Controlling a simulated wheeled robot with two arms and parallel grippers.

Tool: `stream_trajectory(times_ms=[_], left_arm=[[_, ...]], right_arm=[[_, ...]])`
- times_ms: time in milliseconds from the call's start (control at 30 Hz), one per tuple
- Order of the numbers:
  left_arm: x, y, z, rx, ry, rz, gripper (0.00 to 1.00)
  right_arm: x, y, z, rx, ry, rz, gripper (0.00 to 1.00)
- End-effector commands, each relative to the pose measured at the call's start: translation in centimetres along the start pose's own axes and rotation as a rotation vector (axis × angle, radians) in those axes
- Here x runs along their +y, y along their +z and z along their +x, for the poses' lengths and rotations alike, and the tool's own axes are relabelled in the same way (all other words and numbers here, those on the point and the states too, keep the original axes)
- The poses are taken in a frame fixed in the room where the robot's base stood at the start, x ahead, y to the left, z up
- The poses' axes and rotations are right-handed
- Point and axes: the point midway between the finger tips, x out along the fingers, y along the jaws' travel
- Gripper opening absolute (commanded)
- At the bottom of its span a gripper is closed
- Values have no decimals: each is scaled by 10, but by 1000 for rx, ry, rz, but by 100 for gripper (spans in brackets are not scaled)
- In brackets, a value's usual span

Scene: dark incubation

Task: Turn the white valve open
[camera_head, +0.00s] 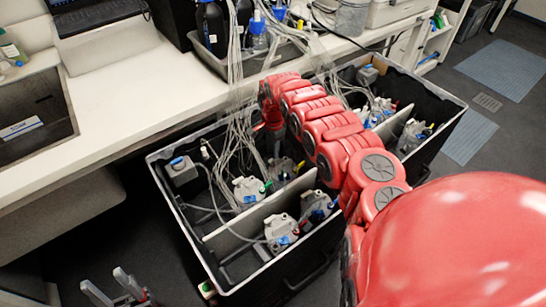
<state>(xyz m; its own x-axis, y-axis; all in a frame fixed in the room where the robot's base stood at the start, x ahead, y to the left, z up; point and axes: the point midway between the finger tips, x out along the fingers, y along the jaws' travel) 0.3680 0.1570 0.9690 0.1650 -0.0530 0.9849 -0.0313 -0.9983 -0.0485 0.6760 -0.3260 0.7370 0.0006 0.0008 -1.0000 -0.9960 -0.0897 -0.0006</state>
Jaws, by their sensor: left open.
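I cannot single out the white valve. Grey-white fittings with small coloured handles sit in the open black crate (222,262); one (248,188) stands near its middle and another (281,229) nearer the front. My red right arm reaches over the crate from the right and bends down among the tubes. My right gripper (275,146) is small and partly hidden by the tubes there, so I cannot tell its jaws or any contact. My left gripper (115,287) is open and empty at the bottom left, over the dark floor and apart from the crate.
A white bench (130,110) runs behind the crate, with a grey tray (215,62) of dark bottles on it. Clear tubes hang from the tray into the crate. A second black crate section (440,100) lies right of my arm. Floor is free at the far right.

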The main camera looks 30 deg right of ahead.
Motion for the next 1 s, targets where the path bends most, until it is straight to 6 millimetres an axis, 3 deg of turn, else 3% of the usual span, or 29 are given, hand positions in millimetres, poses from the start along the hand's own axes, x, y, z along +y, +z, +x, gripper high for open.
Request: stream_trajectory(times_ms=[100, 300, 667, 833, 1000], left_arm=[[0, 0, -3, 0, 0, 0, 52], [0, 1, -6, 0, 0, 0, 52], [0, 1, -6, 0, 0, 0, 52], [0, 1, -6, 0, 0, 0, 52], [0, 1, -6, 0, 0, 0, 52]], right_arm=[[1, 2, 20, -3, 2, -1, 30], [1, 1, 37, -2, 2, 0, 30], [1, 0, 39, 1, 1, 0, 30], [1, 0, 39, 1, 1, 0, 0], [1, 0, 39, 1, 1, 0, 0]])
